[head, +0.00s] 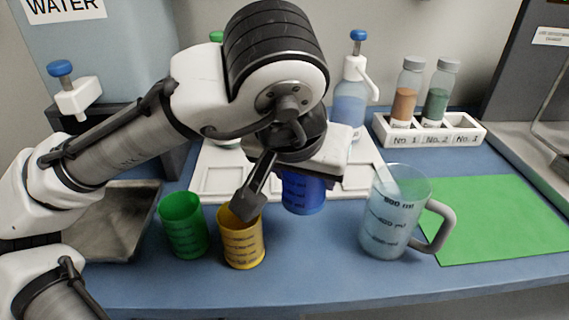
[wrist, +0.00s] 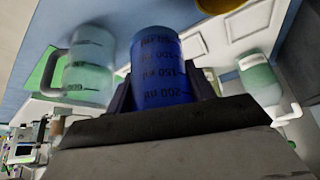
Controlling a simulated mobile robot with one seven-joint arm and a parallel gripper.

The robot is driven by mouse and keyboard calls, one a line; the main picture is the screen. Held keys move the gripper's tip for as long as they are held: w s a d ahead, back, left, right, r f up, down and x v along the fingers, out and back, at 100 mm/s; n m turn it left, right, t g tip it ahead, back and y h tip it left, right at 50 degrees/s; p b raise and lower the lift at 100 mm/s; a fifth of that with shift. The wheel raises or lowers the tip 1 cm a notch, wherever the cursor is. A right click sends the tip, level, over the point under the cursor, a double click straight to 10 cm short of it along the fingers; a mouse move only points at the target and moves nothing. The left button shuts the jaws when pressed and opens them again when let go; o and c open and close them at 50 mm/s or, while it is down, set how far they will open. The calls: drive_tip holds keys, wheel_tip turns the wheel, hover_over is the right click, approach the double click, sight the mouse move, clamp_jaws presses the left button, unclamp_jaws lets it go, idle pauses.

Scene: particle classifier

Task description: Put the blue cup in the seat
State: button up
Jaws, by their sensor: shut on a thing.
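The blue cup (head: 303,192) is held in my gripper (head: 307,170), above the front edge of the white seat tray. In the wrist view the blue cup (wrist: 162,68) stands between the two dark fingers of my gripper (wrist: 162,92), which are shut on it. The white tray (head: 226,186) lies on the bench behind the cups and has shallow recessed places. My arm hides its middle. Part of the tray also shows in the wrist view (wrist: 230,42). I cannot tell whether the cup touches the tray.
A green cup (head: 183,226) and a yellow cup (head: 242,240) stand at the front left. A clear handled jug (head: 396,215) stands right of the blue cup, by a green mat (head: 500,222). A bottle (head: 349,100) and a vial rack (head: 427,134) stand behind.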

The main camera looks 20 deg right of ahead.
drive_tip(key=shift+w, duration=0.3)
drive_tip(key=w+d+f, duration=0.1)
drive_tip(key=w+f, duration=0.1)
drive_tip(key=w, duration=0.1)
drive_tip(key=w+d+f, duration=0.1)
drive_tip(key=w+f, duration=0.1)
drive_tip(key=w, duration=0.2)
drive_tip(key=w+d+f+b, duration=0.1)
drive_tip(key=w+f, duration=0.1)
drive_tip(key=w, duration=0.2)
drive_tip(key=shift+w+d, duration=0.1)
drive_tip(key=shift+w, duration=0.05)
drive_tip(key=shift+w+d+f, duration=0.15)
drive_tip(key=shift+w+f, duration=0.35)
drive_tip(key=shift+w, duration=0.05)
drive_tip(key=shift+w+d+f, duration=0.15)
drive_tip(key=shift+w+f, duration=0.3)
drive_tip(key=shift+w, duration=0.1)
drive_tip(key=shift+f+b, duration=0.2)
drive_tip(key=shift+b, duration=0.1)
drive_tip(key=o, duration=1.1)
drive_tip(key=shift+o, duration=0.2)
drive_tip(key=shift+r, duration=0.15)
